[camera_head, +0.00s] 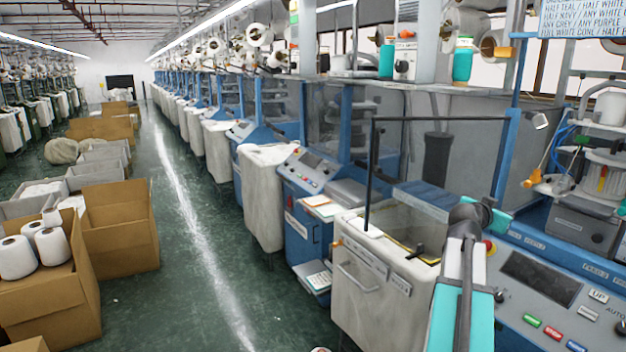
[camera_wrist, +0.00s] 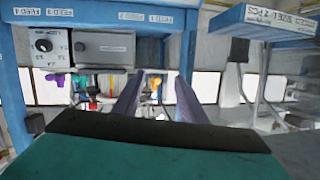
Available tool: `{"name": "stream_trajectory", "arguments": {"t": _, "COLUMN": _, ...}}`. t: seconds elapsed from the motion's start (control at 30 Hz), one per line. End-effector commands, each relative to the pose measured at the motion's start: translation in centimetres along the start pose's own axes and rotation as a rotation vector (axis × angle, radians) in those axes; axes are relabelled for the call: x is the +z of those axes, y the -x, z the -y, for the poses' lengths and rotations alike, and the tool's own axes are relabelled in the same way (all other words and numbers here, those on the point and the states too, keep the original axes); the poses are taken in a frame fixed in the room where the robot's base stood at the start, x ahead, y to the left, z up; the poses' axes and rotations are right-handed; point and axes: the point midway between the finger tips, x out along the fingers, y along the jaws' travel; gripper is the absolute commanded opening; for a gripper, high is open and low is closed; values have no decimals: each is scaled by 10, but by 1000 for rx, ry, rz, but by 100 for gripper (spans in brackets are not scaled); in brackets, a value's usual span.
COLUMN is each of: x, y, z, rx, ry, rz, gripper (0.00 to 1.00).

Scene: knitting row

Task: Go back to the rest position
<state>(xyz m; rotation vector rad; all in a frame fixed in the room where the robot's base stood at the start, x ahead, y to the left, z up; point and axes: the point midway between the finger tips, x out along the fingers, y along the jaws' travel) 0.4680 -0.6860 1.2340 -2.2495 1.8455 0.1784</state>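My gripper (camera_wrist: 158,92) shows in the wrist view as two dark fingers standing apart, with nothing visible between them. They point toward a row of knitting machine parts, with a blue beam (camera_wrist: 100,17) bearing feed labels across the top of the picture. In the head view my teal and dark arm rises at the lower right, in front of a knitting machine's control panel (camera_head: 545,278). The fingers cannot be made out in the head view. No task object is held.
A grey-white bin (camera_head: 375,300) stands close left of my arm. A thin dark frame (camera_head: 440,118) rises above it. Blue machines line the right side. Cardboard boxes (camera_head: 120,235) with white yarn cones (camera_head: 52,248) stand at left. The green aisle floor (camera_head: 190,290) between is clear.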

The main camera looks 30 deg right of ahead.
Motion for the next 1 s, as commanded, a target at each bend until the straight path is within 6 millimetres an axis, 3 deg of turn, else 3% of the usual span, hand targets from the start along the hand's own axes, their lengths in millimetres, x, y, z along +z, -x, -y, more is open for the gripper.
{"name": "stream_trajectory", "arguments": {"t": 0.1, "x": 51, "y": 11, "z": 37, "rx": -44, "ry": 50, "rz": 82, "gripper": 38}}
{"name": "stream_trajectory", "arguments": {"t": 0.47, "x": 197, "y": 64, "z": 129, "rx": -179, "ry": 221, "rz": 320, "gripper": 38}}
{"name": "stream_trajectory", "arguments": {"t": 0.7, "x": 293, "y": 118, "z": 176, "rx": -277, "ry": 355, "rz": 473, "gripper": 38}}
{"name": "stream_trajectory", "arguments": {"t": 1.0, "x": 410, "y": 204, "z": 213, "rx": -412, "ry": 548, "rz": 658, "gripper": 38}}
